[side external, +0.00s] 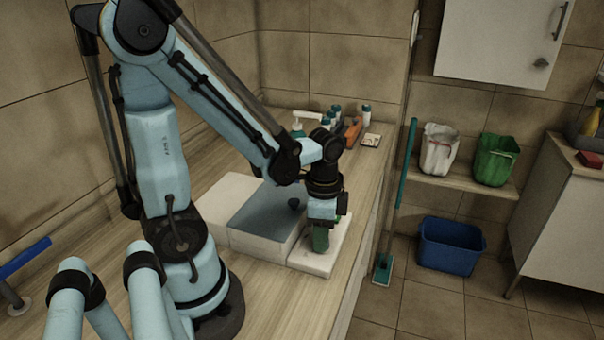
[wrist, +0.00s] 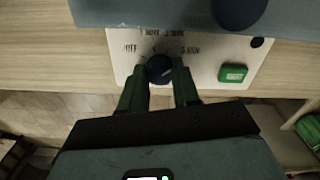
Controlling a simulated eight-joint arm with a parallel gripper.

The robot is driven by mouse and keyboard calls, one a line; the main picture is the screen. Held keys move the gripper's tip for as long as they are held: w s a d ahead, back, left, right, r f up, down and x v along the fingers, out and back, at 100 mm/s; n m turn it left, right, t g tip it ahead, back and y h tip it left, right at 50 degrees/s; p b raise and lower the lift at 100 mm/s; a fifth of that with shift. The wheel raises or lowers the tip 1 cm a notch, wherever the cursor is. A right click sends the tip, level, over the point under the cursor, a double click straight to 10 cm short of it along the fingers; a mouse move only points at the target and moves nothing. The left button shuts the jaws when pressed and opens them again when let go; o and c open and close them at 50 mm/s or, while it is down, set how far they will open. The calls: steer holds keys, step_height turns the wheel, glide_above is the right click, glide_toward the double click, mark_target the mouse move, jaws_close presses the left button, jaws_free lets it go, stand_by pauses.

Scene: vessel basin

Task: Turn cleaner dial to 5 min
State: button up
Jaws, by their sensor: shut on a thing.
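The cleaner (side external: 262,242) is a pale box with a grey-blue top on the wooden counter. Its white control panel (wrist: 205,85) lies flat beside it, with printed marks from OFF at the left through minute marks to 5 MIN at the right. The dark blue round dial (wrist: 159,68) sits on the panel below these marks. A light pointer line on it is faint, and its exact setting is hard to read. My gripper (wrist: 160,72) is shut on the dial, one green finger on each side. In the side view my gripper (side external: 321,238) points down at the panel, hiding the dial.
A green button (wrist: 232,73) sits right of the dial. A dark knob (side external: 294,203) sits on the cleaner's top. Bottles (side external: 334,117) and an orange item (side external: 353,131) stand farther back on the counter. A blue bin (side external: 450,247) is on the floor.

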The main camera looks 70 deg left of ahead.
steer(key=shift+m, duration=0.8)
steer(key=o, duration=1.1)
steer(key=shift+c, duration=0.2)
steer(key=shift+r, duration=0.1)
step_height(320, 180, up, 12)
steer(key=w+d+n+t, duration=0.1)
steer(key=n+t, duration=0.1)
steer(key=w+d+f+n+t, duration=0.1)
steer(key=d+n+t, duration=0.1)
steer(key=n, duration=0.1)
steer(key=w+d+n+t, duration=0.1)
steer(key=n+t, duration=0.2)
steer(key=shift+w+d+f, duration=0.15)
steer(key=shift+d, duration=0.2)
